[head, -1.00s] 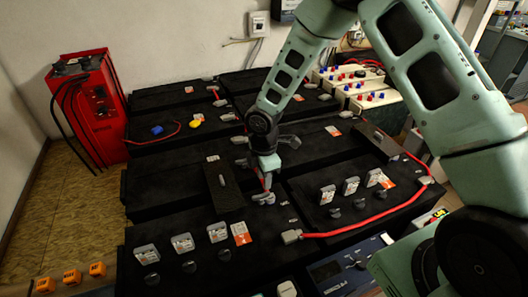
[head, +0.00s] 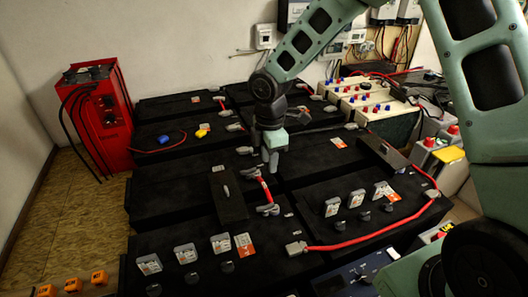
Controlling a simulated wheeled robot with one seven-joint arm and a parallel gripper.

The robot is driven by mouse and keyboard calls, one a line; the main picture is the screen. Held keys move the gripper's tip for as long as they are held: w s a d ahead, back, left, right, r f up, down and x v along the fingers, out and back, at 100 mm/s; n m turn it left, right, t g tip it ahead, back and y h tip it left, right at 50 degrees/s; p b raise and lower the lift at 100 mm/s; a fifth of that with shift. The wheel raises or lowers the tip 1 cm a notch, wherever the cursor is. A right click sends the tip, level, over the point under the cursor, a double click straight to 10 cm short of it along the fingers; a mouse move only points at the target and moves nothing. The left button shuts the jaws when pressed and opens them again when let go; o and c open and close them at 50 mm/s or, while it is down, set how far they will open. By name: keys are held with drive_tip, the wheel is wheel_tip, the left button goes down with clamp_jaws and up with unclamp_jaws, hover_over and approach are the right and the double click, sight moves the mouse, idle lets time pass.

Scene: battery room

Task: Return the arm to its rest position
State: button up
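My arm reaches in from the right of the head view, bends near the top and hangs down at the middle. My gripper (head: 270,160) points down above the black batteries (head: 165,180), clear of the red cable link (head: 264,186) just below it. Its grey fingers show close together, with nothing seen between them; the gap is too small to judge.
A red charger (head: 100,120) stands at the left on the floor. Red cables (head: 375,219) run over the batteries, with loose black covers (head: 228,192) on top. White batteries with coloured caps (head: 370,98) stand at the back right. Wall boxes (head: 264,36) hang behind.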

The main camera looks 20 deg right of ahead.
drive_tip(key=s+a+r+m, duration=0.2)
drive_tip(key=s+r+m, duration=0.1)
drive_tip(key=s, duration=0.6)
drive_tip(key=s+a+r+m, duration=0.2)
drive_tip(key=s+r+m, duration=0.2)
drive_tip(key=s, duration=0.6)
drive_tip(key=s+a+r+m, duration=0.3)
drive_tip(key=s+r, duration=0.1)
drive_tip(key=s, duration=0.5)
drive_tip(key=shift+s+m+y, duration=0.15)
drive_tip(key=shift+m+y, duration=0.15)
drive_tip(key=shift+a, duration=0.1)
drive_tip(key=shift+c, duration=0.3)
